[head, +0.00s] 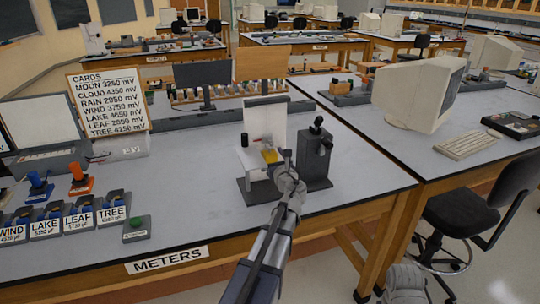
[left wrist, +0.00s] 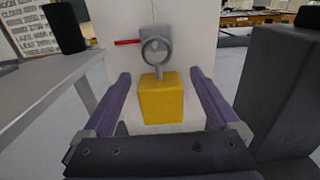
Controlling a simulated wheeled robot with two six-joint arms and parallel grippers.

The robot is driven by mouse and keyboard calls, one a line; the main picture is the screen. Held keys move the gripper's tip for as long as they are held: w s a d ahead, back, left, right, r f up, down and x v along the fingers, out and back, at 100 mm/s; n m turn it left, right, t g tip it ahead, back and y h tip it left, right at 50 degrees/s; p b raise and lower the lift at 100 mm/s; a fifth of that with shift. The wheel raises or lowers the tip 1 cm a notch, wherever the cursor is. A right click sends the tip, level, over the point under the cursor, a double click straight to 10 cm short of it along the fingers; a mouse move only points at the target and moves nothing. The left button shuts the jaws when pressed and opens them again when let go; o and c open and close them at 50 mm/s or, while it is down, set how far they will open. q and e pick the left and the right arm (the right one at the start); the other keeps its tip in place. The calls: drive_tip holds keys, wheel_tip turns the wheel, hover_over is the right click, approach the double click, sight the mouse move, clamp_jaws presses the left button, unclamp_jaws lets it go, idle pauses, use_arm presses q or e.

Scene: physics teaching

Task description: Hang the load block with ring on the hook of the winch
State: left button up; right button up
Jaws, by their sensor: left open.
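The yellow load block (left wrist: 160,101) is upright in the left wrist view, with a grey ring (left wrist: 156,51) on top. In the head view the block (head: 271,156) is small and partly hidden by my gripper. My left gripper (left wrist: 160,76) is open, its purple fingers on either side of the block with gaps visible. The winch (head: 314,158) appears to be the dark upright unit beside the white panel (head: 265,120). A grey part with a red pointer (left wrist: 127,42) is behind the ring. I cannot tell whether the ring is on a hook.
A black cylinder (left wrist: 64,28) stands at left in the wrist view. A dark monitor (head: 203,75) and a card board (head: 108,100) stand behind and left. The bench is clear in front of the winch.

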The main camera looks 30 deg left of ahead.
use_arm(q)
drive_tip(key=v, duration=0.8)
idle(0.4)
drive_tip(key=s+d+f+n+g, duration=0.1)
drive_tip(key=d+f+n, duration=0.1)
drive_tip(key=s+d+f+n+g+h+p, duration=0.1)
drive_tip(key=d+n, duration=0.1)
drive_tip(key=n, duration=0.1)
drive_tip(key=s+d+f+n+g+h, duration=0.1)
drive_tip(key=s+d+f+n, duration=0.1)
drive_tip(key=n, duration=0.1)
drive_tip(key=shift+f+p, duration=0.35)
drive_tip(key=shift+p, duration=0.05)
drive_tip(key=s+d+f+n+g+h+p, duration=0.1)
drive_tip(key=s+d+f+n+g+h, duration=0.2)
drive_tip(key=s+d, duration=0.3)
drive_tip(key=s+d+f+n+g+h+p, duration=0.1)
drive_tip(key=s+d+f+n+g+h, duration=0.2)
drive_tip(key=s+d+n, duration=0.3)
drive_tip(key=s+d+f+n+g+h+p, duration=0.1)
drive_tip(key=s+d+f+n+h, duration=0.3)
drive_tip(key=d, duration=1)
drive_tip(key=s+f+n+g, duration=0.1)
drive_tip(key=s, duration=0.2)
drive_tip(key=shift+s+d+f+g+h, duration=0.2)
drive_tip(key=shift+s+d+g+h, duration=0.1)
drive_tip(key=shift+s+d+g, duration=0.1)
